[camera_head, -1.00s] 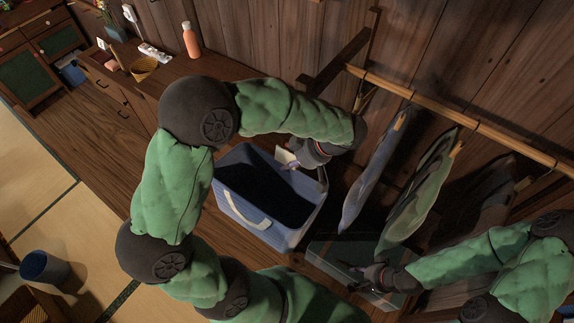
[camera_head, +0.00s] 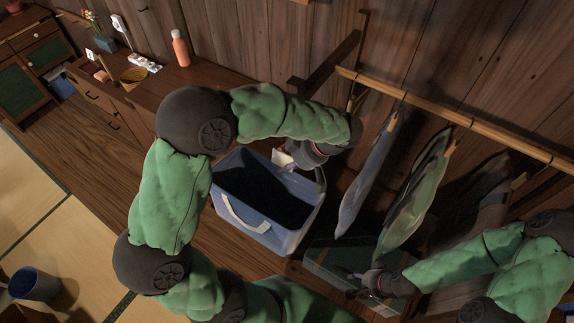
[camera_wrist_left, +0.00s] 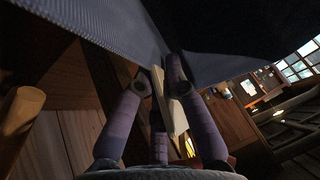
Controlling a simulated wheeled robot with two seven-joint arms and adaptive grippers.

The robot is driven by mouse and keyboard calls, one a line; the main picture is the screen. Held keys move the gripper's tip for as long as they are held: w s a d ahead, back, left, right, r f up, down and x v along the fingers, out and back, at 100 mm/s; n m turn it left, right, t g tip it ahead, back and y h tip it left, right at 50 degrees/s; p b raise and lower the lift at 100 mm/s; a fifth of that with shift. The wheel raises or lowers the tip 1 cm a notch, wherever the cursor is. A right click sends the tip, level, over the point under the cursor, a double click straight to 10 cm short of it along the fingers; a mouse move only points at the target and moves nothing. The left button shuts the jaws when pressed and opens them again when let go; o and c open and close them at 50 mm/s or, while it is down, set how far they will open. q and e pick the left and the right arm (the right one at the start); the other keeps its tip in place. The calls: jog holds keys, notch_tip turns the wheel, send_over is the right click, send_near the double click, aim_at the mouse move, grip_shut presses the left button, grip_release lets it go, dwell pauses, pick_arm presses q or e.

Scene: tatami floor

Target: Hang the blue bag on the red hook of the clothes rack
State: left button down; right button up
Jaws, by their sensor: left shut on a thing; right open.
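The blue bag (camera_head: 262,238) is upright with its dark mouth open, and its near white handle hangs down the front. My left gripper (camera_head: 288,160) is at the bag's far rim, shut on its far handle; a pale strip (camera_wrist_left: 177,112) shows between the fingers in the left wrist view, beside the bag's blue fabric (camera_wrist_left: 95,22). The clothes rack's wooden bar (camera_head: 430,112) runs along the wall to the right, above the bag. I cannot clearly make out the red hook; a small red patch shows beside my left gripper. My right gripper (camera_head: 358,279) is open near a green case.
Blue-grey (camera_head: 368,178) and green (camera_head: 418,195) garments hang from the bar, right of the bag. The green case (camera_head: 335,262) lies below them. A low cabinet with an orange bottle (camera_head: 181,50) and a power strip (camera_head: 146,64) stands at the back left.

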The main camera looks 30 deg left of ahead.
pick_arm(q)
jog(key=c, duration=1.2)
grip_release()
